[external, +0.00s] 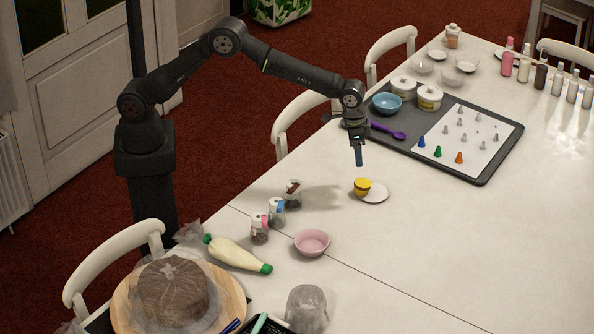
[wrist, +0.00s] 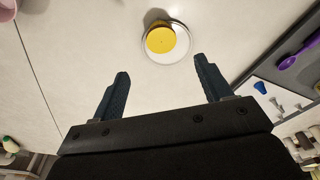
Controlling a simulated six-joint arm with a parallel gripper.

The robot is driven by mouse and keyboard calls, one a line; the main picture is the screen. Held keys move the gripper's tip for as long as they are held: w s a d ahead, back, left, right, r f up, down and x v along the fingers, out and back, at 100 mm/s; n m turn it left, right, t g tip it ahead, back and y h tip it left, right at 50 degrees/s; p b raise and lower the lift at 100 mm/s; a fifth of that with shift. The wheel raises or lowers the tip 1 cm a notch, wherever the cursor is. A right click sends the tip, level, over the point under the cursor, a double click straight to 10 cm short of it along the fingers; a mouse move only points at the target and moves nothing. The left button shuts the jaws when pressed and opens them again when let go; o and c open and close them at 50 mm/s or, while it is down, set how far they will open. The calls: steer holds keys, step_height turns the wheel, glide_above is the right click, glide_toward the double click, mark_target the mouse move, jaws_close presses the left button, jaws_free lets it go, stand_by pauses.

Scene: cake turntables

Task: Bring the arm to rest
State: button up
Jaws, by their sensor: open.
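My gripper (external: 358,158) hangs above the white table (external: 440,230), fingers pointing down, close to the dark tray's near left edge. In the wrist view my gripper (wrist: 160,85) shows two dark fingers spread apart with nothing between them.
A dark tray (external: 400,148) holds a blue bowl (external: 386,104), jars, a purple spoon (external: 386,130) and several piping tips. A pink bowl (external: 312,243), shakers, a piping bag (external: 236,254) and a covered cake (external: 173,293) stand nearer. The table's right front is clear.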

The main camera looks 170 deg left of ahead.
mark_target(361, 183)
steer(key=f, duration=0.4)
steer(key=a+f, duration=0.1)
steer(key=f, duration=0.6)
steer(key=shift+w+a+f, duration=0.1)
steer(key=shift+a+f, duration=0.1)
steer(key=shift+f, duration=0.15)
steer(key=shift+f, duration=0.1)
